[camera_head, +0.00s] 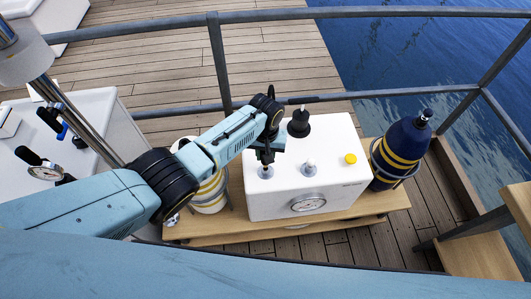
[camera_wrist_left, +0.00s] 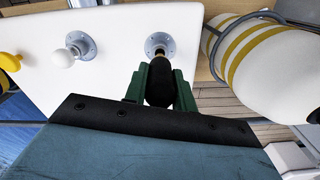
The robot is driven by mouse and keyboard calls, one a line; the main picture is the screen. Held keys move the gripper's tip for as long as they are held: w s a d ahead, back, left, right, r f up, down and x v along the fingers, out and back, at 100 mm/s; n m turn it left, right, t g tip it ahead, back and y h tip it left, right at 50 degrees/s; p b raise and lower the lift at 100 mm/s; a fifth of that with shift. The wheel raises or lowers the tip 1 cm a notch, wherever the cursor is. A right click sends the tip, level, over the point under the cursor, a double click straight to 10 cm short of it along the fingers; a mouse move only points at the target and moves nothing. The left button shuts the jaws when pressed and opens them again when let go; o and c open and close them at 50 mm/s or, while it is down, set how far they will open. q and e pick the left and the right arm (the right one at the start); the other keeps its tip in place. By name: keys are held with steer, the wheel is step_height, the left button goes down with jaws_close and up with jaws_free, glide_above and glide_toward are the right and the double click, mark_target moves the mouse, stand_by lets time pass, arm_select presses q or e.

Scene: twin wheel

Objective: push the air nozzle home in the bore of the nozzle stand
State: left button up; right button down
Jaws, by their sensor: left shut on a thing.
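The air nozzle (camera_wrist_left: 158,84), a dark body with a brass-coloured tip, is between the green fingers of my left gripper (camera_wrist_left: 160,74), which is shut on it. In the head view my left gripper (camera_head: 266,156) is over the left part of the white box. The nozzle stand looks to be the round grey flange (camera_wrist_left: 158,42) on the box top; it also shows in the head view (camera_head: 266,172). The nozzle tip points at the flange's middle and overlaps its near edge in the wrist view. I cannot tell whether the tip is inside the bore. My right gripper is not in view.
The white box (camera_head: 325,190) stands on a wooden bench (camera_head: 230,238). On the box are a second flange with a white knob (camera_head: 309,168), a yellow cap (camera_head: 351,159), a black knob (camera_head: 299,123) and a gauge (camera_head: 309,203). Striped cylinders stand left (camera_head: 208,199) and right (camera_head: 401,147).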

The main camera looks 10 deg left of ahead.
arm_select(q)
steer(key=shift+f+b, duration=1.25)
steer(key=shift+f, duration=0.45)
steer(key=o, duration=1.1)
steer(key=shift+r, duration=0.15)
steer(key=shift+r+p, duration=0.3)
steer(key=shift+r, duration=0.1)
step_height(320, 180, up, 11)
steer(key=p, duration=0.3)
steer(key=shift+p, duration=0.3)
steer(key=shift+r, duration=0.7)
